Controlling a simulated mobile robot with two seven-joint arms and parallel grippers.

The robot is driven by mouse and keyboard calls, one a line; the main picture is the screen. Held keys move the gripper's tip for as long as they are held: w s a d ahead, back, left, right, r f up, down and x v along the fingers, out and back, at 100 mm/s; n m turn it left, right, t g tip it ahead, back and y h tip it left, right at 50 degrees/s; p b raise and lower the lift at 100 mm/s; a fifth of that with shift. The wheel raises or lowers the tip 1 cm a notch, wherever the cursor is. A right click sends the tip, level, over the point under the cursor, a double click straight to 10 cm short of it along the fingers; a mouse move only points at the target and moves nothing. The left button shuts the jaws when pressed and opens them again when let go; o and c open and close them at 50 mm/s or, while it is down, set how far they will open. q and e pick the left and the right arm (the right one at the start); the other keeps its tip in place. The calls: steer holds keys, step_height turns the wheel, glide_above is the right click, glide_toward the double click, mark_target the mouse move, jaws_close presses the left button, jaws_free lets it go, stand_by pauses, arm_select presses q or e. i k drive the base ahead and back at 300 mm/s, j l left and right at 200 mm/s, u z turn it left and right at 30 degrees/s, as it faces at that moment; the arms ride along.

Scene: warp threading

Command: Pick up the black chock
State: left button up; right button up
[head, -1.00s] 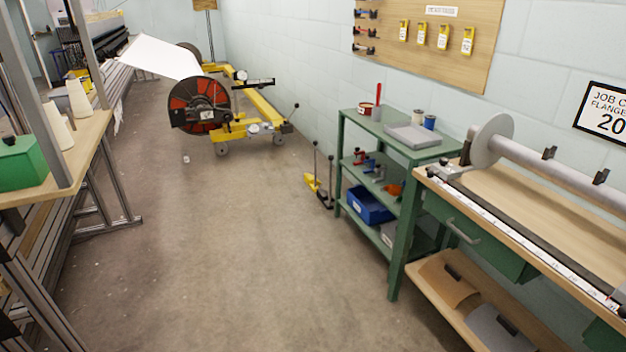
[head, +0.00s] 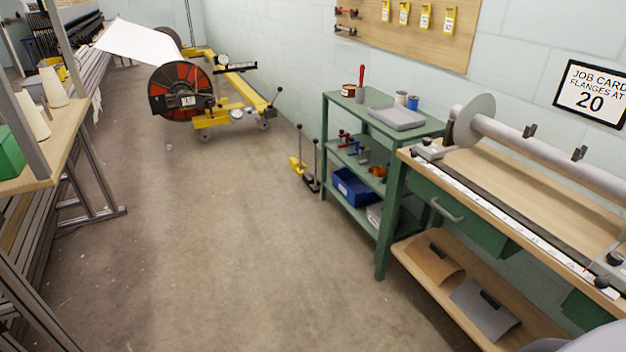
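The black chock (head: 312,184) is small in the head view. It sits on the floor beside the front left leg of the green shelf cart, with a thin upright handle rising from it. A yellow chock (head: 296,165) of similar form, also with a thin upright handle, sits just to its left and a little farther back. Neither of my grippers is in view, and nothing is seen touching the black chock.
The green shelf cart (head: 334,112) and a wooden workbench (head: 540,189) line the right. A yellow trolley (head: 245,90) with a red-and-black beam stands at the back. A wooden table (head: 62,131) is at left. The floor (head: 215,240) between is clear.

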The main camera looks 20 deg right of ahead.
mark_target(312, 181)
steer(key=i+z, duration=0.25)
steer(key=i, duration=2.75)
steer(key=i+j+z, duration=0.15)
steer(key=i+z, duration=0.25)
steer(key=i+j+z, duration=0.2)
steer(key=z, duration=0.2)
steer(key=i+j+z, duration=0.2)
steer(key=z, duration=0.2)
steer(key=i+j+z, duration=0.2)
steer(key=z, duration=0.2)
steer(key=i+j+z, duration=0.1)
steer(key=j+z, duration=0.3)
steer(key=i+j+z, duration=0.1)
steer(key=j+z, duration=0.8)
steer(key=j, duration=0.2)
